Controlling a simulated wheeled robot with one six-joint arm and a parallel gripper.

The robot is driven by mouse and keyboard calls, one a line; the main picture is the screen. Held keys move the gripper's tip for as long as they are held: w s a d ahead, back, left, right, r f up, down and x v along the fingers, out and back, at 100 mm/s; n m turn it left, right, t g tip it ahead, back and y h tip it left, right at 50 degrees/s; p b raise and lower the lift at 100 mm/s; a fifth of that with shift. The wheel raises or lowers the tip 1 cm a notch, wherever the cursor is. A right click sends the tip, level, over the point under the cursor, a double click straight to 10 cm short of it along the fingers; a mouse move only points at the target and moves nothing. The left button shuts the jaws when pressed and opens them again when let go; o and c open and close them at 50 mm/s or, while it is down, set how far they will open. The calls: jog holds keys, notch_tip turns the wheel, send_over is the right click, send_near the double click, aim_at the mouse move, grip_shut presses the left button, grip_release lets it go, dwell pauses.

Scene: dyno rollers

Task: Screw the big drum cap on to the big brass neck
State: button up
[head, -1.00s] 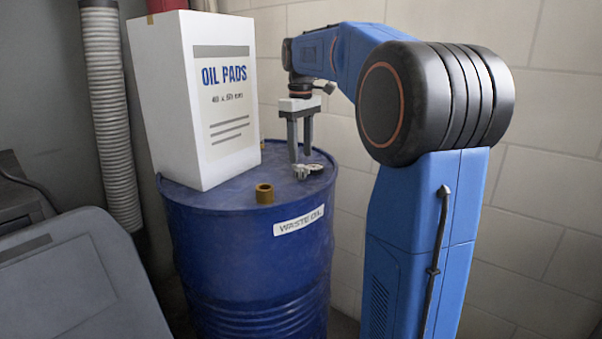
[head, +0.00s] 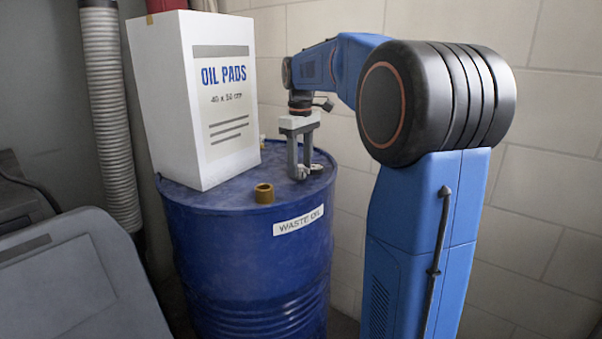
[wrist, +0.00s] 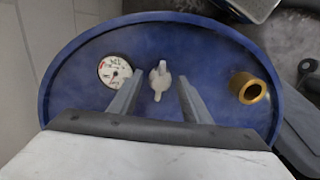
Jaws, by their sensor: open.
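The big drum cap, a light grey piece with wings (wrist: 159,80), sits on the blue drum top (wrist: 205,60), seen between my gripper's fingers in the wrist view. The big brass neck (head: 264,193) stands open on the drum top, in front and to the left of my gripper in the head view; it also shows at the right of the wrist view (wrist: 248,88). My gripper (head: 303,173) is open and low over the drum, pointing down. Its fingers (wrist: 156,86) are on either side of the cap with gaps. In the head view the fingers mostly hide the cap.
A white oil pads box (head: 180,120) stands on the drum's left side. A round gauge (wrist: 115,72) is on the drum top beside the cap. A small brass piece (head: 262,141) shows by the box edge. The drum top between cap and brass neck is clear.

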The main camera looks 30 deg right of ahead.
aim_at(300, 165)
jog(key=c, duration=1)
jog(key=shift+r, duration=3)
